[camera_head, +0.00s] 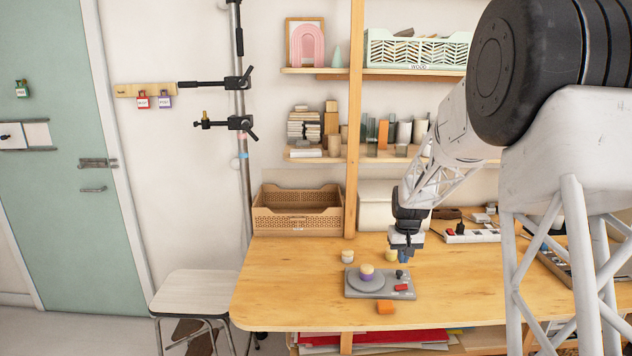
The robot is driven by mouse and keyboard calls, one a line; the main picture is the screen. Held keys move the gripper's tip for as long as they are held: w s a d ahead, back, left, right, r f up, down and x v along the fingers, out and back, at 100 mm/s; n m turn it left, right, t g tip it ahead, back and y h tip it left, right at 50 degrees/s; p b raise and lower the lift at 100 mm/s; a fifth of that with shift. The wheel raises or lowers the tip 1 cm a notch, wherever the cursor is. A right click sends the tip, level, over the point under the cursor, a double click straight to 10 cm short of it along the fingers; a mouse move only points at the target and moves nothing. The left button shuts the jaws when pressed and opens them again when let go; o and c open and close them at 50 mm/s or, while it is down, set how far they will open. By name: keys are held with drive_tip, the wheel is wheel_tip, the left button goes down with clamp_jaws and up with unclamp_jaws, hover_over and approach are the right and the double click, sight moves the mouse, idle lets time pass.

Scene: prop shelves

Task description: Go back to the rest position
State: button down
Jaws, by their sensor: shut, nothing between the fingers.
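My gripper (405,258) hangs from my arm at the right, above the wooden table. It is shut and holds nothing. It points down, just behind and above the right part of a small grey turntable (353,293). A cream and purple round piece (367,271) sits on the turntable's platter. A small red block (401,287) lies on its right side. My fingertips look close to a small dark part at the turntable's back right; I cannot tell whether they touch. What is straight behind my gripper is hidden.
A cream and blue round piece (347,256) stands behind the turntable, and an orange block (386,308) lies in front of it. A brown crate (297,211) stands at the back left. A power strip (470,236) lies at the right. The table's (280,285) left part is clear.

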drive_tip(key=s+a+r+t, duration=0.1)
drive_tip(key=s+a+r, duration=0.2)
drive_tip(key=s+r, duration=0.65)
drive_tip(key=s+a+r, duration=0.2)
drive_tip(key=s+r, duration=0.3)
drive_tip(key=s, duration=0.9)
drive_tip(key=s+a+t, duration=0.1)
drive_tip(key=s+a, duration=0.2)
drive_tip(key=s, duration=2.2)
drive_tip(key=shift+s, duration=0.35)
drive_tip(key=c, duration=1.8)
unclamp_jaws()
drive_tip(key=shift+r, duration=0.1)
